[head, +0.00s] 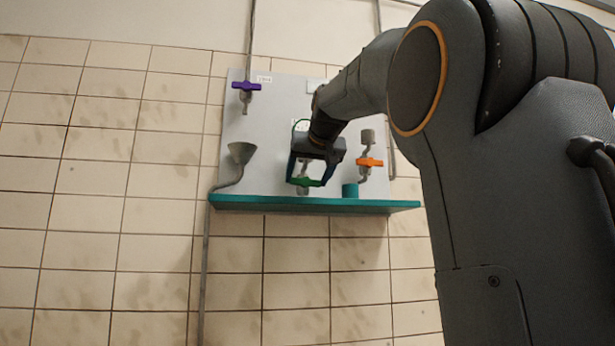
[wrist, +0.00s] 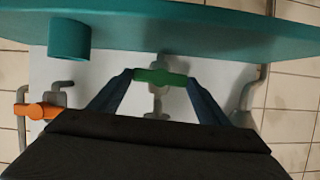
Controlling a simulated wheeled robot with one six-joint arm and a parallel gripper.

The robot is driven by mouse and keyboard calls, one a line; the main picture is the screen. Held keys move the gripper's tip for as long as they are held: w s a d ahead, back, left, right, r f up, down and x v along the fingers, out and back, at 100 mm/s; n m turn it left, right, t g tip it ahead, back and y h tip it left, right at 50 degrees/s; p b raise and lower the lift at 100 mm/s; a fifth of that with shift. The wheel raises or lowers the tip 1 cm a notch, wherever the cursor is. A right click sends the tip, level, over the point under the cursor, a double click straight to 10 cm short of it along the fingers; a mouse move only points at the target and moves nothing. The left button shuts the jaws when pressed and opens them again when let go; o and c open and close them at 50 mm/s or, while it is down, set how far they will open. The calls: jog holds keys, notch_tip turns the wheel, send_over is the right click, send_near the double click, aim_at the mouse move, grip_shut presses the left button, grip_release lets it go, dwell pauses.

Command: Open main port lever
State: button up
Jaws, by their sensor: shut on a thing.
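A green valve lever (head: 306,182) sits on a grey pipe low on the wall panel. It lies crosswise to the pipe. In the wrist view, the green lever (wrist: 168,77) spans the gap between my fingertips. My gripper (head: 310,178) is shut on it, with one blue finger at each end. My gripper also shows in the wrist view (wrist: 158,79). A purple lever (head: 246,86) is at the panel's upper left, and an orange lever (head: 369,162) is to the right of the green one. I cannot read which lever is labelled the main port.
The light grey panel (head: 262,130) hangs on a tiled wall. A teal shelf (head: 255,203) juts out below it, with a teal cylinder (head: 350,190) near the green lever. A grey funnel (head: 241,153) is on the left. The wall below the shelf is clear.

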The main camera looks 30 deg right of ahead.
jog(key=m+y, duration=0.2)
jog(key=shift+s+d+m, duration=0.1)
jog(key=shift+d+m, duration=0.15)
jog(key=shift+m, duration=0.05)
jog(key=shift+d+f+m+t+y+b, duration=0.1)
jog(key=shift+m+t+y+b, duration=0.35)
jog(key=shift+m, duration=0.3)
jog(key=shift+d+f+m+t+y+b, duration=0.1)
jog(key=shift+m+t+y+b, duration=0.3)
jog(key=shift+m, duration=0.35)
jog(key=o, duration=1.1)
jog(key=shift+c, duration=0.2)
jog(key=shift+a, duration=0.1)
